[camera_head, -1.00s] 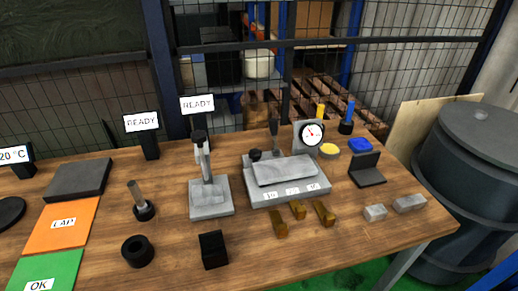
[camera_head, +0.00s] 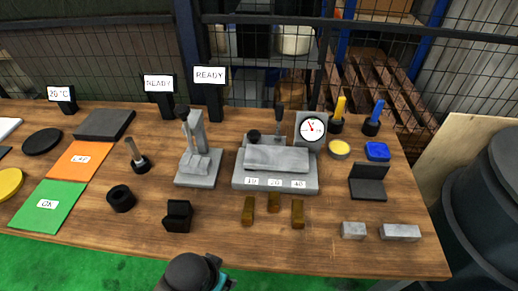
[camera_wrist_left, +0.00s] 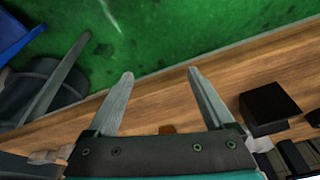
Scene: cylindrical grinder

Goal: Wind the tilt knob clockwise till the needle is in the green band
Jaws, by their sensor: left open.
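A grey fixture (camera_head: 243,183) stands mid-table with a metal block on top and labels 10, 20 and 40 on its front. A black round knob (camera_head: 254,136) sits at its back left, and a dark upright lever (camera_head: 279,116) stands behind it. A white dial gauge (camera_head: 312,128) with a red needle faces me at its back right. The needle leans up and left; a green band is too small to make out. My left gripper (camera_wrist_left: 160,73) is open and empty above the table's front edge, away from the knob. My right gripper is not in view.
Brown-gold pieces (camera_head: 272,202) lie in front of the fixture, and grey blocks (camera_head: 401,232) at the front right. A grey stand (camera_head: 192,181) and a black block (camera_head: 178,215) are to the left. A black angled stand (camera_head: 368,192) is to the right. A mesh fence stands behind.

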